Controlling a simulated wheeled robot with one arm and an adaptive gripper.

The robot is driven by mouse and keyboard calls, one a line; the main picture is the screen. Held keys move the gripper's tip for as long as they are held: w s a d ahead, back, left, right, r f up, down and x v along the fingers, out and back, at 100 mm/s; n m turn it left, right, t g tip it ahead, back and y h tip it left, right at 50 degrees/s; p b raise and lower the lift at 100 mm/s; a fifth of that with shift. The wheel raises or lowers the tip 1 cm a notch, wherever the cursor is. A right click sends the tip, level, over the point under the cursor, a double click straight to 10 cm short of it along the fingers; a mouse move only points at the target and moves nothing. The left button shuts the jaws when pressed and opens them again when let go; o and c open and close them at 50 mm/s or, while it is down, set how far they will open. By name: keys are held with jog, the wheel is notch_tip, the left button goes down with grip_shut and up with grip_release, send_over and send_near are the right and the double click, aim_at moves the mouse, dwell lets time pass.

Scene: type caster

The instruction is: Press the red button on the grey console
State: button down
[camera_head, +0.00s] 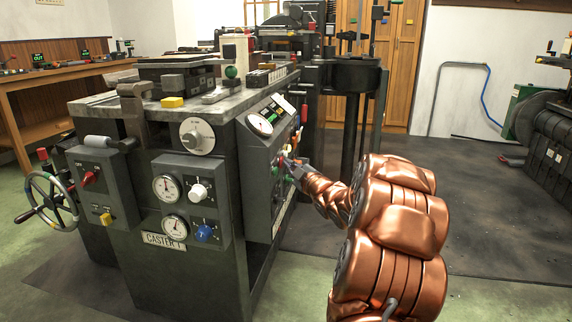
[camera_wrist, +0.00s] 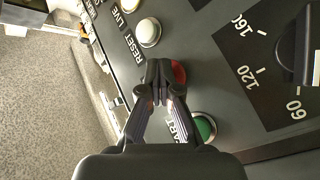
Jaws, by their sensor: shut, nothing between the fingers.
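The grey console (camera_wrist: 225,95) fills most of the wrist view. It is the sloped panel (camera_head: 256,165) on the machine's right side in the head view. The red button (camera_wrist: 179,73) shows in the wrist view as a red edge to the right of my fingertips, which hide the rest of it. My gripper (camera_wrist: 158,82) is shut and empty, with its tips over or against the button. I cannot tell whether they touch. In the head view my gripper (camera_head: 293,170) is at the panel, and small controls around it are hard to tell apart.
In the wrist view a white button (camera_wrist: 148,32) sits above the red one, and a green button (camera_wrist: 204,128) sits below right. A dial (camera_wrist: 296,45) stands at the right. Open floor (camera_head: 440,190) lies right of the machine in the head view.

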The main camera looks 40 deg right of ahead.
jog(key=shift+s, duration=0.15)
jog(key=s+d+p, duration=0.2)
jog(key=s+d, duration=0.1)
jog(key=s, duration=0.2)
jog(key=shift+d, duration=0.3)
dwell(0.5)
jog(key=shift+a, duration=0.1)
dwell(0.6)
